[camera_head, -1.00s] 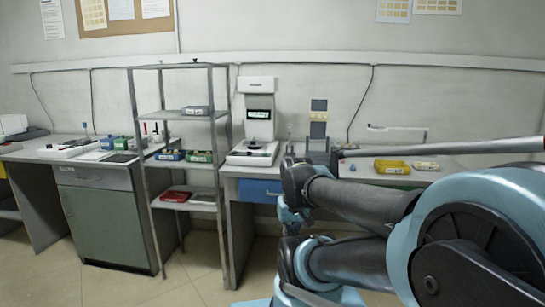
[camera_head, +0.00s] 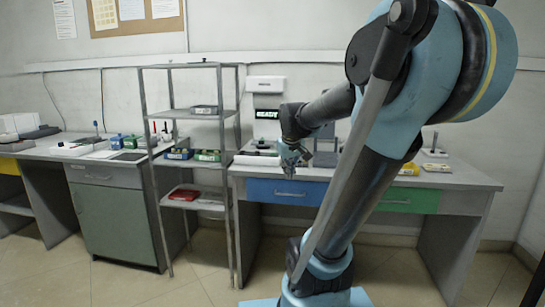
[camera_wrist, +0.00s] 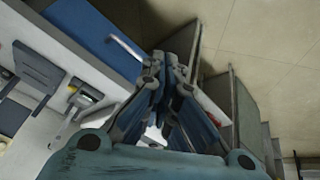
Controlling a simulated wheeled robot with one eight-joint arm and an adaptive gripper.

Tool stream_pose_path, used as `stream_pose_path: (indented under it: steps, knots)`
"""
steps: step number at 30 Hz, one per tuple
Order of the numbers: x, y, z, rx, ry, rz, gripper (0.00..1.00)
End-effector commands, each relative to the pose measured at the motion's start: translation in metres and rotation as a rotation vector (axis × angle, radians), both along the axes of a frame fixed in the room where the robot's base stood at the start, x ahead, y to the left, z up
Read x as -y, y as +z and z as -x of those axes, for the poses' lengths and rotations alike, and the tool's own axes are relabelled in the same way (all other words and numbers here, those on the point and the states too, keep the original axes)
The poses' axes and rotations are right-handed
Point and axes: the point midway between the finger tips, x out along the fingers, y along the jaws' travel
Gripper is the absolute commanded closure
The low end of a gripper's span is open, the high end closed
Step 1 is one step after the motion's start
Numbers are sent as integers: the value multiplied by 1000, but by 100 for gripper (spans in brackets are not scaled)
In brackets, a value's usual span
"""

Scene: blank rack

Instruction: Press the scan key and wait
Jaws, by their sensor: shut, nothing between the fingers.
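The scanner (camera_head: 265,84) is a white upright device on the right-hand desk. Its screen (camera_head: 266,114) reads READY in green. Its white base (camera_head: 256,159) shows partly; my arm covers some of the space to its right. I cannot make out the scan key in either view. My gripper (camera_head: 290,173) is shut and empty, pointing down in front of the desk edge, right of the scanner base and above the blue drawer. In the wrist view my gripper (camera_wrist: 178,62) has its fingers together, beside the blue drawer front (camera_wrist: 85,25).
An open metal shelf rack (camera_head: 147,110) stands left of the desk, with several small bins on it. A green drawer (camera_head: 408,200) is at the desk's right. A yellow item (camera_head: 409,169) lies on the desktop. Floor before the desks is clear.

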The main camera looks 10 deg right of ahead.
Motion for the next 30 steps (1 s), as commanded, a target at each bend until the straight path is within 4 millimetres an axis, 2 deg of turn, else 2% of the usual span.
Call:
stream_pose_path:
  steps: [1, 9, 15, 21, 25, 30]
  knots:
    - [0, 10, -21, 18, 18, 11, 100]
    - [-2, 52, -131, 122, 122, 88, 100]
    - [-5, 74, -214, 196, 198, 149, 100]
    - [-10, 87, -291, 265, 268, 209, 100]
    - [-13, 91, -326, 298, 300, 240, 100]
    - [-15, 93, -349, 320, 322, 261, 100]
